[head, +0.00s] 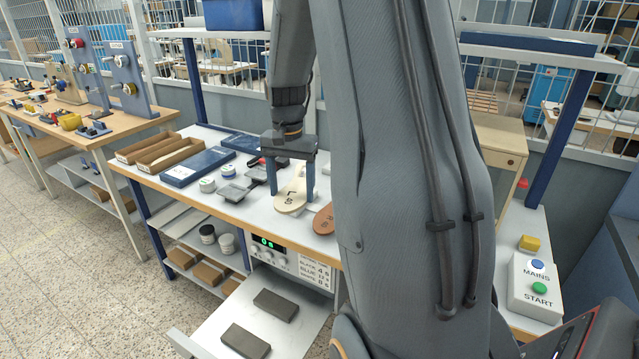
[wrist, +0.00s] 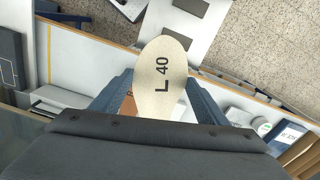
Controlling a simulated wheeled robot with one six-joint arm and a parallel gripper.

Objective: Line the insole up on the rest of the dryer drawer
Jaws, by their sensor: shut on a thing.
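My gripper (head: 291,188) is shut on a cream insole (head: 291,200), with one blue finger on each side of it. In the wrist view the insole (wrist: 161,75) shows the print "L 40", and its rounded end points toward the table's front edge. It appears raised over the table, but the height is hard to tell. The dryer (head: 290,262) is under the tabletop, with a lit green display. Its drawer (head: 205,325) is pulled out below and bears two dark grey blocks (head: 276,305), (head: 246,341), apart from the insole. The drawer also shows in the wrist view (wrist: 168,18).
A brown insole (head: 324,219) lies right of my gripper, partly hidden by my arm. Dark paddle-like plates (head: 236,191), small tubs (head: 207,184), a blue box (head: 197,167) and cardboard trays (head: 168,155) stand left. A START button box (head: 535,288) stands right.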

